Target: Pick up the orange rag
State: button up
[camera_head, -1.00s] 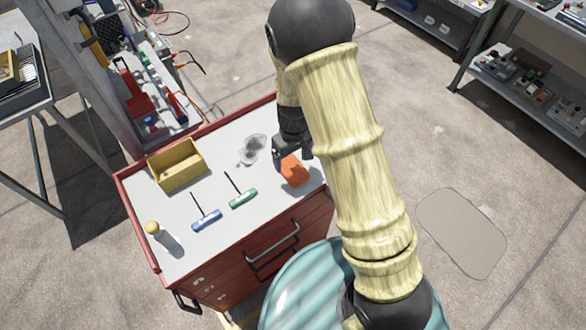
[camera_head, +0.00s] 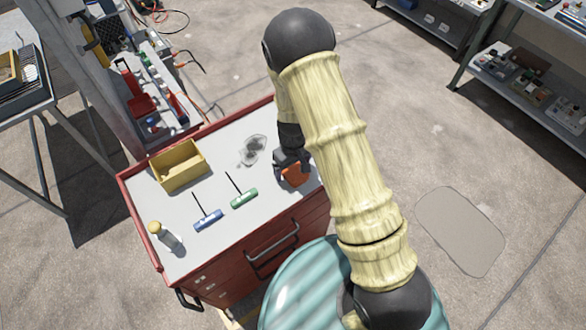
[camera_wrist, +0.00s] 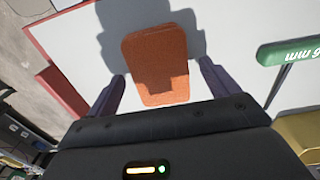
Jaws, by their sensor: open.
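The orange rag (camera_head: 294,174) is a small folded block with rounded corners, lying on the light top of a red tool cart (camera_head: 215,255) near its right edge. In the wrist view the rag (camera_wrist: 155,62) lies flat in front of my gripper (camera_wrist: 163,82). The two dark fingers stand apart, one on each side of the rag's near end, with light surface showing between them and the rag. My gripper (camera_head: 289,165) hangs just above and behind the rag in the head view and partly hides it. Its shadow falls on the rag.
A green-handled hex key (camera_head: 244,198) and a blue-handled one (camera_head: 208,220) lie left of the rag. A yellow bin (camera_head: 179,166) and a yellow-capped bottle (camera_head: 165,236) stand further left. Dark stains (camera_head: 252,149) mark the cart top. A shelf unit (camera_head: 530,85) stands at right.

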aim_at(293, 169)
dwell(0.5)
jog(key=c, duration=1.1)
jog(key=shift+o, duration=0.2)
notch_tip(293, 169, up, 10)
jog(key=b, duration=0.1)
jog(key=shift+b, duration=0.35)
jog(key=o, duration=0.3)
jog(key=shift+c, duration=1.1)
jog(key=shift+d+f, duration=0.1)
jog(key=shift+f, duration=0.05)
